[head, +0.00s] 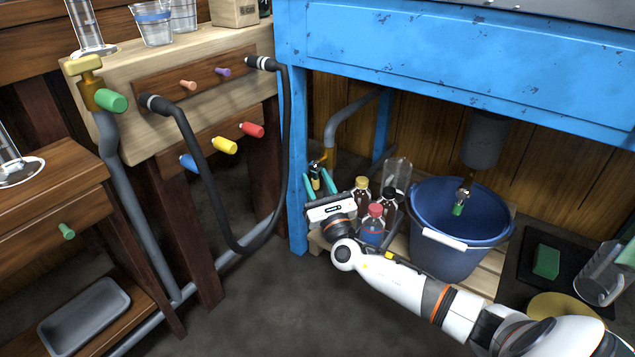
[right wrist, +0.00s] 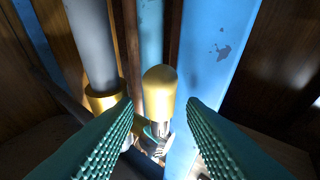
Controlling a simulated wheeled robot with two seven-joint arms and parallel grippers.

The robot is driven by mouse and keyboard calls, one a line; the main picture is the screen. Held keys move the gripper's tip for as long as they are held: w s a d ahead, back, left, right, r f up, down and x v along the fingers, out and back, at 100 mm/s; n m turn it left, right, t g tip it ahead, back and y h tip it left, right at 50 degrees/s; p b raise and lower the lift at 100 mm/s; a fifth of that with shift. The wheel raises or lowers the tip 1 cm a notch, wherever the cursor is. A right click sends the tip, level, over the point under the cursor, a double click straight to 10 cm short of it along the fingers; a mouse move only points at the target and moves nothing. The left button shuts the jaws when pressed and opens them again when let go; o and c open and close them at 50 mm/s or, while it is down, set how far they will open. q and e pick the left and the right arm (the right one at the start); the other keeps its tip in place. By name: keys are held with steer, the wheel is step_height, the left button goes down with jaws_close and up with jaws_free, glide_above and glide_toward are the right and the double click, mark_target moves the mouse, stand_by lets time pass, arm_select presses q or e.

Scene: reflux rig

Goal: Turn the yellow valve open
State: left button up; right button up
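A yellow valve handle (right wrist: 159,93) with a rounded end stands in the middle of the right wrist view. A brass fitting on a grey pipe (right wrist: 103,98) is just left of it. In the head view this fitting (head: 329,156) is under the blue table, behind its front leg. My right gripper (head: 320,179) is open, with its teal fingers on either side of the handle. In the right wrist view gaps show between the handle and both fingers (right wrist: 160,104). The handle's lower end is partly unclear. My left gripper is not in view.
The blue table leg (head: 297,185) stands close left of my right gripper. Several bottles (head: 375,223) and a blue bucket (head: 450,262) stand close to its right on a pallet. Another yellow-handled tap (head: 84,66) is at upper left. A black hose (head: 210,190) hangs at left.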

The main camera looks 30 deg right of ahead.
steer(key=p+v, duration=0.5)
steer(key=v, duration=0.7)
steer(key=shift+p, duration=0.35)
